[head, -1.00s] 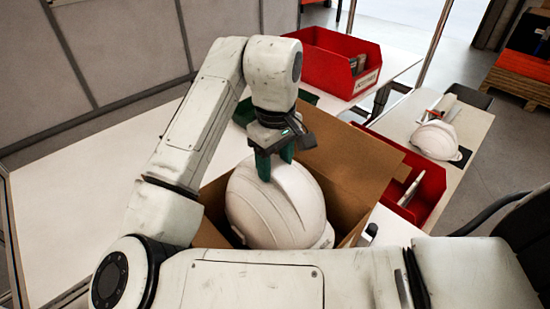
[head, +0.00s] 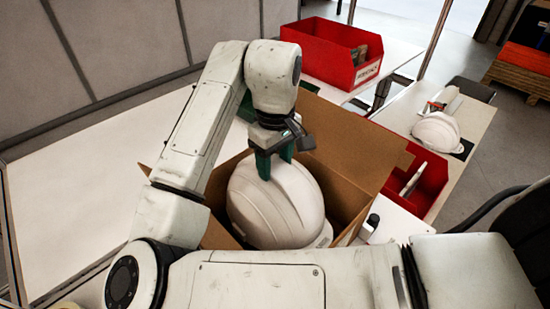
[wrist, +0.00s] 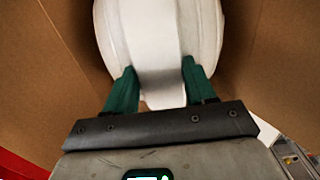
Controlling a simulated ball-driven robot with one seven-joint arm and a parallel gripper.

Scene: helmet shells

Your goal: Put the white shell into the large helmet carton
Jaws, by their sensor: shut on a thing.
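The white shell (head: 277,203) is a ridged helmet shell, held dome up at the mouth of the open brown carton (head: 335,192). My gripper (head: 274,167) comes from above with its green fingers on either side of the shell's raised centre ridge, shut on it. In the wrist view the two fingers (wrist: 157,88) press the ridge of the white shell (wrist: 160,40), with brown carton walls (wrist: 270,55) on both sides. The shell's lower rim and the carton's floor are hidden, so I cannot tell whether the shell touches the bottom.
A red bin (head: 332,55) stands behind the carton. Another red bin (head: 425,185) with a pale item stands to its right. A second white helmet (head: 437,132) lies on the right-hand table. The white tabletop (head: 80,215) to the left is clear.

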